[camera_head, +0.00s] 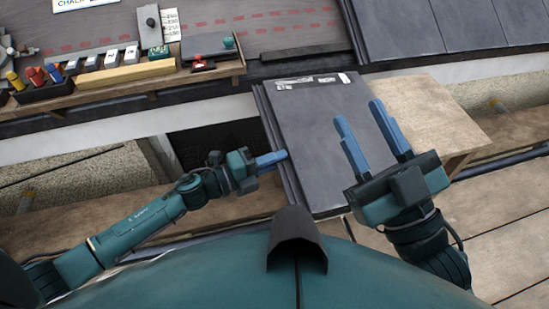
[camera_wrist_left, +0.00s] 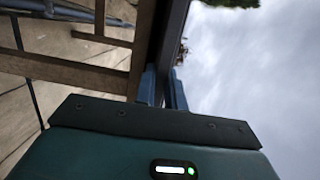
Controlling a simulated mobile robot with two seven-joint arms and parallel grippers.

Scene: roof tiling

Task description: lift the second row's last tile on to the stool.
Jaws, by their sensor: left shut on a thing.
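A dark slate tile (camera_head: 310,115) with pale labels along its upper edge is in the middle of the head view. It overlaps the left part of the pale wooden stool (camera_head: 437,108); I cannot tell whether it rests on the stool or hangs above it. My left gripper (camera_head: 283,157) is shut on the tile's left edge. In the left wrist view, the tile's dark edge (camera_wrist_left: 172,45) runs between the two blue fingers (camera_wrist_left: 164,88). My right gripper (camera_head: 358,112) is open, its fingers apart over the tile's right part, with nothing visible between them.
Laid dark tiles (camera_head: 440,25) cover the roof at upper right. Red-dashed grey underlay (camera_head: 285,30) lies to their left. A wooden tool tray (camera_head: 120,80) with markers and blocks stands at upper left. Wooden planks (camera_head: 500,225) lie at lower right.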

